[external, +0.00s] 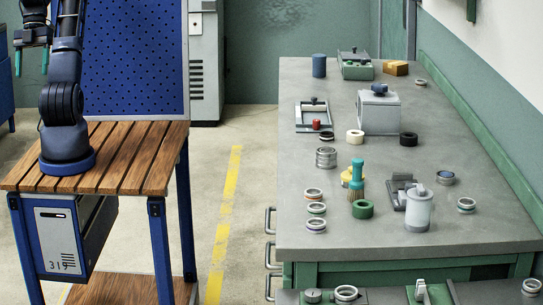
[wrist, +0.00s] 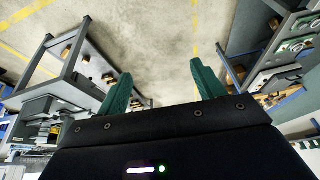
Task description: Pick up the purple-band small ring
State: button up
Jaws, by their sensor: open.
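Several small metal rings with coloured bands sit at the left front of the grey bench. The nearest ring (external: 316,225) has a band that looks bluish-purple, though it is too small to be sure. A ring with a greenish band (external: 316,208) and one with a reddish band (external: 313,194) sit just behind it. My gripper (external: 31,62) is at the far upper left, high above the wooden table and far from the bench. Its green fingers are apart and empty, also in the wrist view (wrist: 163,80). I cannot make out the purple-band ring in the wrist view.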

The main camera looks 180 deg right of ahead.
jog(key=w+a+r+m+g, duration=0.1)
jog(key=w+a+r+m, duration=0.15)
jog(key=w+a, duration=0.5)
jog(key=w+a+r+m+g, duration=0.1)
jog(key=w+a+r, duration=0.2)
jog(key=w+a, duration=0.5)
jog(key=w+a+f+m+y, duration=0.1)
jog(key=w+a+f, duration=0.1)
jog(key=w+a, duration=0.55)
jog(key=w+a+f+m, duration=0.2)
jog(key=w+a, duration=0.2)
jog(key=a, duration=0.7)
jog(key=a+f+m+g, duration=0.1)
jog(key=a+f, duration=0.4)
jog(key=a, duration=0.6)
jog(key=a+f+m+g, duration=0.15)
jog(key=a+f, duration=0.35)
jog(key=a, duration=0.7)
jog(key=s+a+f+m+h, duration=0.1)
jog(key=s+a+f, duration=0.3)
jog(key=a+f, duration=0.45)
jog(key=s+a+f+m, duration=0.25)
jog(key=a+f, duration=0.35)
jog(key=a, duration=0.5)
jog(key=shift+n, duration=0.45)
jog(key=f, duration=1)
jog(key=shift+s+d, duration=0.3)
jog(key=shift+s, duration=0.05)
jog(key=shift+c, duration=0.5)
